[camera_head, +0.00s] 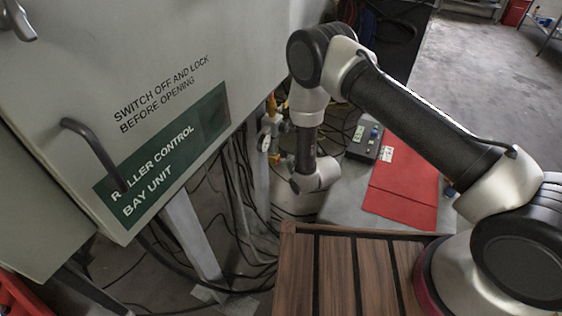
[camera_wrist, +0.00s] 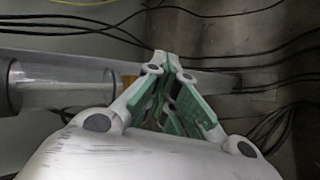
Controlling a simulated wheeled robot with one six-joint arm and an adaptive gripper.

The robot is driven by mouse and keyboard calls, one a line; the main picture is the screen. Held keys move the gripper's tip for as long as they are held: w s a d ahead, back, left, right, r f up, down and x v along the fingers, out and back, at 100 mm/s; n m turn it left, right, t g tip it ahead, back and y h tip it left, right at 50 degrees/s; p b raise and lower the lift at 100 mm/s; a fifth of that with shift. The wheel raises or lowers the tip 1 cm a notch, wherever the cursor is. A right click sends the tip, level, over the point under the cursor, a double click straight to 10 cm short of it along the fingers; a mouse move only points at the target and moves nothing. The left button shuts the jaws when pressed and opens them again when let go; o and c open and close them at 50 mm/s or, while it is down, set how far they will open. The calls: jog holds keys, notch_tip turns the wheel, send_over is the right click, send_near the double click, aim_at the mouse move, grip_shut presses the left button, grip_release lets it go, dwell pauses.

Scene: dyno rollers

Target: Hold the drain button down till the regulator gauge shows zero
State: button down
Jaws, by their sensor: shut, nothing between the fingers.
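My gripper (camera_wrist: 163,60) is shut with nothing between its green-padded fingers. In the head view my wrist hangs beside the cabinet's legs, and the fingers cannot be made out. A clear cylindrical bowl (camera_wrist: 62,84) lies across the left of the wrist view. A small orange-yellow piece (camera_wrist: 130,81) shows at its right end, partly behind my left finger; I cannot tell whether it is the drain button or whether the finger touches it. In the head view a small white and yellow fitting (camera_head: 268,132) is by the cabinet leg, left of my wrist. No readable gauge face shows.
The roller control cabinet (camera_head: 60,60) with its handle fills the left. Black cables (camera_head: 235,190) hang beneath it and cross the wrist view. Right of my wrist are a grey control box (camera_head: 366,140) and a red folder (camera_head: 402,185). A slatted wooden surface (camera_head: 335,270) is in front.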

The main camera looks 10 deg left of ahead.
jog(key=shift+d, duration=0.1)
jog(key=shift+s+d, duration=0.25)
jog(key=shift+d, duration=0.45)
jog(key=shift+d, duration=0.1)
jog(key=shift+s+d, duration=0.3)
jog(key=shift+d, duration=0.45)
jog(key=shift+s+d, duration=0.3)
jog(key=shift+d, duration=0.45)
jog(key=shift+s+d, duration=0.3)
jog(key=shift+d, duration=0.45)
